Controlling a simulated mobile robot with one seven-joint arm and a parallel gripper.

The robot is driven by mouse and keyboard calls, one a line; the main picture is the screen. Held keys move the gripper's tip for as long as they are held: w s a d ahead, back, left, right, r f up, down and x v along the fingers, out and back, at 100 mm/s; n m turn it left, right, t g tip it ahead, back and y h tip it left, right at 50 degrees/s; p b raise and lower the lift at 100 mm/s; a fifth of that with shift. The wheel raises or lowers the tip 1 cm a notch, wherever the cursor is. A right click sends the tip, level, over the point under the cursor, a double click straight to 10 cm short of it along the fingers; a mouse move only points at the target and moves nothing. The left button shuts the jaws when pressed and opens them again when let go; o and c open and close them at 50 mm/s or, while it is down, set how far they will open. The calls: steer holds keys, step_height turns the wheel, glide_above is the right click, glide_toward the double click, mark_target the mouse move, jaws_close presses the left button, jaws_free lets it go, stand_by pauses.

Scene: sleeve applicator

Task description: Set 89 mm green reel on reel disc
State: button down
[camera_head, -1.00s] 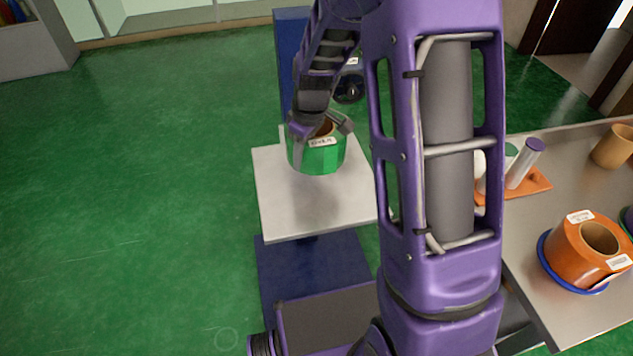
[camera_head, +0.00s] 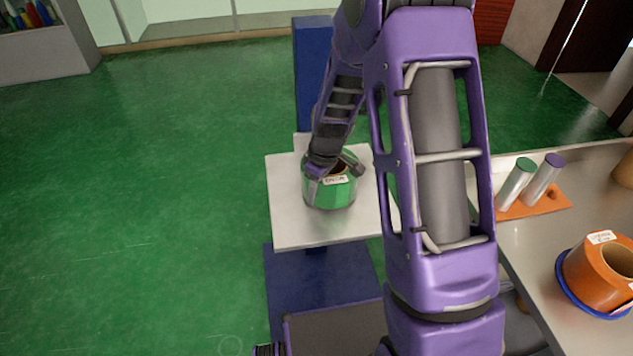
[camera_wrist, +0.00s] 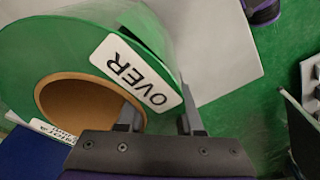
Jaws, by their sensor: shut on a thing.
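The green reel (camera_head: 330,193) has a brown cardboard core and white labels. My gripper (camera_head: 336,165) is shut on its wall, with one finger in the core and one outside. In the wrist view the reel (camera_wrist: 60,45) fills the upper left, with a label reading "OVER", and my gripper (camera_wrist: 160,115) pinches its rim. In the head view the reel is upright over the pale plate (camera_head: 295,225) of the blue stand. I cannot tell whether it touches the plate. No reel disc can be made out; my arm and the reel hide part of the plate.
A metal table (camera_head: 540,290) at the right holds an orange reel (camera_head: 590,275) on a blue ring and an orange base (camera_head: 535,203) with two silver cylinders. A blue column (camera_head: 312,75) rises behind the plate. Green floor at the left is clear.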

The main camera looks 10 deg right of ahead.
steer(key=shift+w+f, duration=0.1)
steer(key=shift+f, duration=0.25)
steer(key=shift+f, duration=0.15)
steer(key=shift+f, duration=0.1)
steer(key=c, duration=0.6)
jaws_free()
steer(key=shift+o, duration=0.2)
